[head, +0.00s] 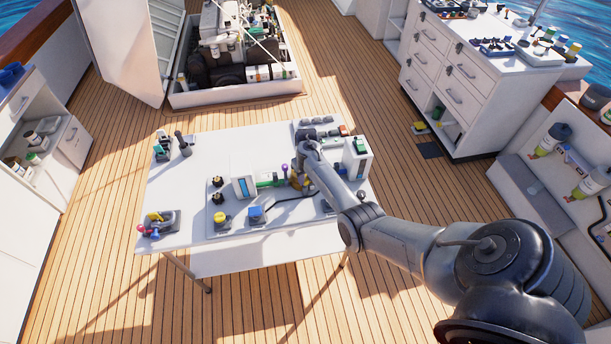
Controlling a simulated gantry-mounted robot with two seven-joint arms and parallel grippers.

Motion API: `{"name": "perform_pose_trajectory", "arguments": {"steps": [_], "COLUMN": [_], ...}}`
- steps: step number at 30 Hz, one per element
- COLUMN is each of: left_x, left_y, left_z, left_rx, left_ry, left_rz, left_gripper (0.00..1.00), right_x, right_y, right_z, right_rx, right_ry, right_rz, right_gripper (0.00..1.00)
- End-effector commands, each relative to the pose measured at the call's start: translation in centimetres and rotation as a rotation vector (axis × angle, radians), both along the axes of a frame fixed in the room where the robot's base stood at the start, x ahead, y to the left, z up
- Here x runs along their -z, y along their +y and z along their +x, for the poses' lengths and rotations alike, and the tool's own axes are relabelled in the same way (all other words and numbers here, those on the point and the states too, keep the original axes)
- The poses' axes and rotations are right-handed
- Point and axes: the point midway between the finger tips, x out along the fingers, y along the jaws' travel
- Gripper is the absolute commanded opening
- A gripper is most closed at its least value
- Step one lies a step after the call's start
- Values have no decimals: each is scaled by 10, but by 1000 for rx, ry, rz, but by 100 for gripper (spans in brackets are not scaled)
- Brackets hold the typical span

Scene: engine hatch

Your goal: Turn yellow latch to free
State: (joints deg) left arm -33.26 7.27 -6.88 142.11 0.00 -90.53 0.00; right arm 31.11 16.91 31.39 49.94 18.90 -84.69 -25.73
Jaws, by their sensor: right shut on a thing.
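My right arm reaches in from the lower right over the white table (180,232), with its wrist bent down above the table's panel. My right gripper (299,178) is low at the panel, shut on a small yellow part that looks like the yellow latch (295,183). The wrist and fingers hide much of this part, so I cannot tell which way it is turned. A purple-topped knob (284,168) and a green cylinder (268,180) stand just left of it. My left gripper is not in view.
A yellow button (221,217), a blue switch (256,213) and black knobs (217,182) sit left of the gripper. The table's left middle is clear. An open engine hatch (235,95) lies behind.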

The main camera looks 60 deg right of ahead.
Motion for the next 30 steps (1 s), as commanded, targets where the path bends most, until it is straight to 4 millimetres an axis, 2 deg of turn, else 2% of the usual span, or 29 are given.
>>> {"name": "perform_pose_trajectory", "arguments": {"steps": [3, 12, 30], "left_x": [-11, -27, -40], "left_y": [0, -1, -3], "left_z": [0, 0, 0], "left_rx": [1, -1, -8], "left_ry": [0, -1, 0], "left_rz": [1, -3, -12], "left_gripper": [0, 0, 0], "right_x": [-3, -2, 0], "right_y": [1, 1, 1], "right_z": [0, 0, 0], "right_rx": [87, 368, 939], "right_ry": [2, 1, 1], "right_rz": [2, 2, 1], "right_gripper": [0, 0, 0]}}
